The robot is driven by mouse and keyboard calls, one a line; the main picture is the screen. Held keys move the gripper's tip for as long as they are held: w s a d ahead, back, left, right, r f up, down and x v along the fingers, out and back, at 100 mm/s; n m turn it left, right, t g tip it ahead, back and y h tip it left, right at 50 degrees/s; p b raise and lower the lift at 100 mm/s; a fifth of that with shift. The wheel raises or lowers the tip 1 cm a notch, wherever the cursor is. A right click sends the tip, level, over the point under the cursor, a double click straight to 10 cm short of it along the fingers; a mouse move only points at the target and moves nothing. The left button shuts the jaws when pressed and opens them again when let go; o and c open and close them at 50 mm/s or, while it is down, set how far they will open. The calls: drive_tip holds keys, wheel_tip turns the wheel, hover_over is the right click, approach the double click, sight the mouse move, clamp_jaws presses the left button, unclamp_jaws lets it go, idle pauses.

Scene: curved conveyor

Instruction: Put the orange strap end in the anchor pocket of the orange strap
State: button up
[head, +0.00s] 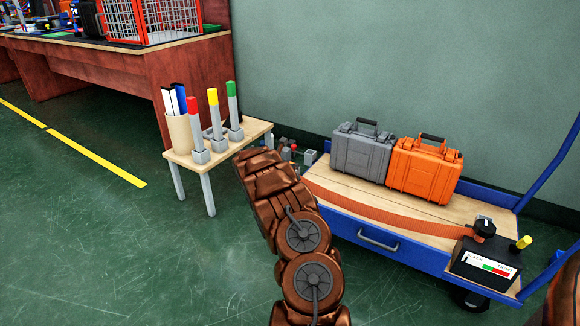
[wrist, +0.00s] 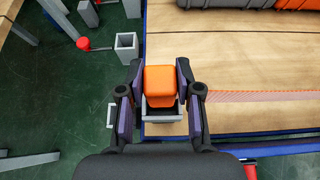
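The orange strap end (wrist: 159,80) is a block between the fingers of my gripper (wrist: 160,76) in the wrist view. The fingertips sit against its two sides, and my gripper appears shut on it. A grey square pocket (wrist: 161,115) lies directly under the block; its dark opening shows at the block's near edge. I cannot tell how deep the block sits in it. The orange strap (head: 390,214) runs across the cart deck to the black tensioner box (head: 487,262); it also shows at right in the wrist view (wrist: 265,97). My arm hides the gripper in the head view.
A second grey pocket (wrist: 127,46) and a red piece (wrist: 84,44) lie beyond and left. Grey (head: 361,149) and orange (head: 424,168) cases stand on the cart (head: 335,178). A small table (head: 240,134) with coloured posts is left. Open floor lies in front.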

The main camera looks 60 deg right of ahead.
drive_tip(key=o, duration=0.4)
drive_tip(key=shift+r, duration=0.3)
drive_tip(key=p+v, duration=0.3)
drive_tip(key=v, duration=0.9)
drive_tip(key=shift+f+p, duration=0.15)
drive_tip(key=shift+p, duration=0.25)
